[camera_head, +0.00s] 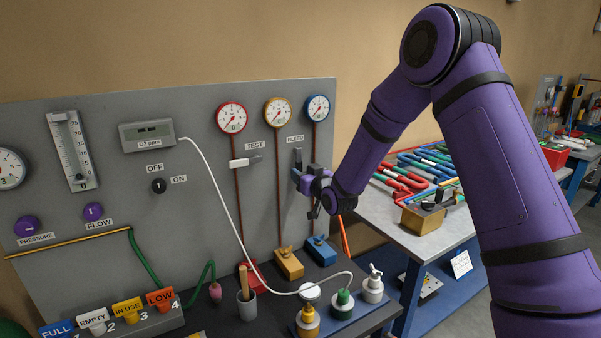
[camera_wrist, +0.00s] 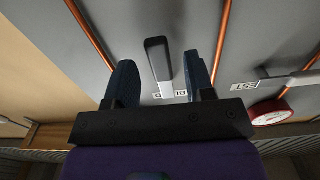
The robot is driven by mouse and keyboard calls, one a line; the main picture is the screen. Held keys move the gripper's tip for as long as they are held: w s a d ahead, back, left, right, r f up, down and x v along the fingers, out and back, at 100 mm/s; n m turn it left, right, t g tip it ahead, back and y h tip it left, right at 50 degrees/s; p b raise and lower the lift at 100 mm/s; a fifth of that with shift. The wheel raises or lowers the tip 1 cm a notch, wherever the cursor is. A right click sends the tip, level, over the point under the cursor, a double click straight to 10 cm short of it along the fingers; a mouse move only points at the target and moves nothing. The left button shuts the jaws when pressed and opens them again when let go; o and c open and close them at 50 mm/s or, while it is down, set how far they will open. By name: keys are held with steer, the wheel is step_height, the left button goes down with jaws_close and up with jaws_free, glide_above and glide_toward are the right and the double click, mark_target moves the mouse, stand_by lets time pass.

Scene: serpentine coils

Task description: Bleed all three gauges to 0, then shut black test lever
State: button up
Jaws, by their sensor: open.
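Three round gauges stand in a row on the grey panel: a red-rimmed gauge (camera_head: 231,117), a yellow-rimmed gauge (camera_head: 278,113) and a blue-rimmed gauge (camera_head: 317,108). Their readings are too small to tell. A lever with a pale handle, the test lever (camera_head: 244,162), lies sideways under the TEST label; I see no black on it. The bleed lever (camera_head: 298,157) is under the BLEED label. My gripper (camera_head: 298,176) is open at it. In the wrist view the bleed lever's dark grip (camera_wrist: 156,50) is between my open fingers (camera_wrist: 160,78), with gaps at both sides.
Copper pipes run down the panel to red, yellow (camera_head: 289,264) and blue (camera_head: 320,249) blocks. A white hose (camera_head: 233,213) crosses below the test lever. A workbench (camera_head: 388,222) with tools is at the right.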

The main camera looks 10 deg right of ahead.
steer(key=shift+x, duration=1)
jaws_close()
